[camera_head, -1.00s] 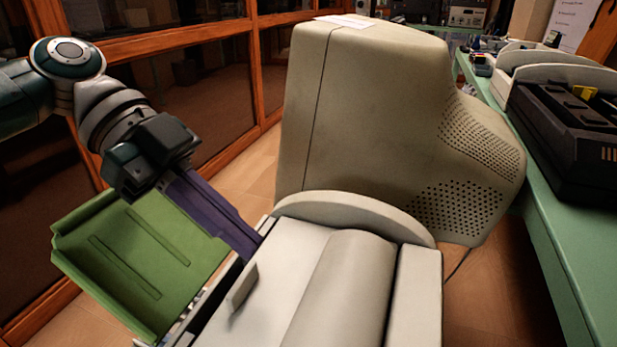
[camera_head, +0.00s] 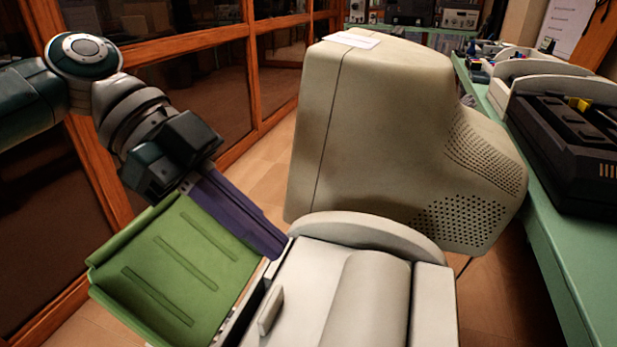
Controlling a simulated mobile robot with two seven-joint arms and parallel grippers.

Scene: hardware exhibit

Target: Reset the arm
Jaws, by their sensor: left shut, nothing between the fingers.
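My left arm comes in from the left, with its wrist a dark boxy housing. My left gripper (camera_head: 272,246) has long purple fingers pointing down to the right. They are shut with nothing between them. The fingers pass in front of the upper right edge of a green tray (camera_head: 178,268). Their tips are close to the rear left corner of a white machine (camera_head: 335,262); I cannot tell whether they touch it. My right gripper is out of view.
A large beige monitor (camera_head: 395,130) stands just behind the white machine. A green table (camera_head: 560,255) at right holds a black device (camera_head: 570,145). Wood-framed glass panels (camera_head: 190,85) line the left. Tiled floor shows between panels and monitor.

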